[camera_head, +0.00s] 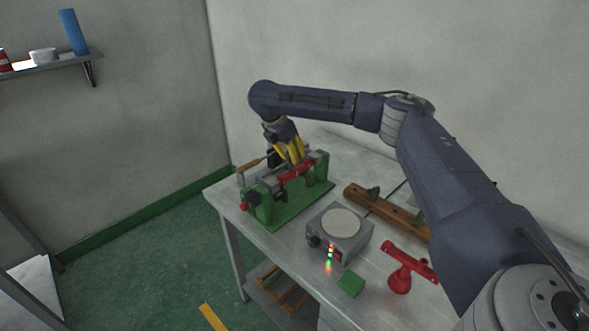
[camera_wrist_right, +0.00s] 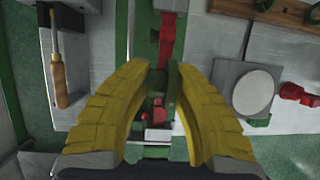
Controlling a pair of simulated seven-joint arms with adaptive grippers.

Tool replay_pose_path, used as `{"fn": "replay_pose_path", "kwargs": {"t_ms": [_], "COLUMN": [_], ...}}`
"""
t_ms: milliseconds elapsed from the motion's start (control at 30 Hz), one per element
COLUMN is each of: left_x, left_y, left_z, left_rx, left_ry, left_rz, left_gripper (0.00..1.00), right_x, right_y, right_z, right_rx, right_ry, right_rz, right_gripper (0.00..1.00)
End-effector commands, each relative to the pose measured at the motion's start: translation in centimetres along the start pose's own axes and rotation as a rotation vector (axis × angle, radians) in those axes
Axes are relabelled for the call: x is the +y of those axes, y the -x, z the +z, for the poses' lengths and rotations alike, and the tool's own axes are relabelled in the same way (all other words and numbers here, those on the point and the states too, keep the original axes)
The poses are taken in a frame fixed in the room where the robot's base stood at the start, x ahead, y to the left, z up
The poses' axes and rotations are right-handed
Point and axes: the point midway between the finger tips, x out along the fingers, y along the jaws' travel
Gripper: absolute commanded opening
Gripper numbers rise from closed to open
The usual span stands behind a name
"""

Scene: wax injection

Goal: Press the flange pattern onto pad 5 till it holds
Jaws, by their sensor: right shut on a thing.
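My right gripper (camera_head: 292,159) is over the green fixture (camera_head: 290,205) on the table, with its yellow fingers pointing down. In the wrist view my right gripper (camera_wrist_right: 165,66) has its fingertips close together on either side of a red bar-like part (camera_wrist_right: 166,42), and it is shut on that part. The red part (camera_head: 298,171) lies along the top of the fixture. I cannot tell whether it is the flange pattern, and no pad number can be read. A wooden bar (camera_head: 397,218) with green pieces on it lies behind the hot plate. My left gripper is out of view.
A grey hot plate (camera_head: 341,225) with a pale round top and lit lamps stands right of the fixture. A green block (camera_head: 350,285) and a red tool (camera_head: 402,272) are at the table's front. A wood-handled tool (camera_wrist_right: 58,75) is left of the fingers.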

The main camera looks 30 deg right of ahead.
Motion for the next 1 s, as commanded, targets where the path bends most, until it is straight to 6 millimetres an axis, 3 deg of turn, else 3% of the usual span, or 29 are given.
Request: {"fn": "replay_pose_path", "kwargs": {"t_ms": [1000], "left_x": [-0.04], "left_y": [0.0], "left_z": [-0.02], "left_rx": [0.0], "left_ry": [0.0], "left_rz": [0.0], "left_gripper": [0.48], "right_x": [0.02], "right_y": [-0.81], "right_z": [-0.35], "right_rx": [0.001], "right_ry": [0.0], "right_rz": [0.0], "right_gripper": [0.02]}}
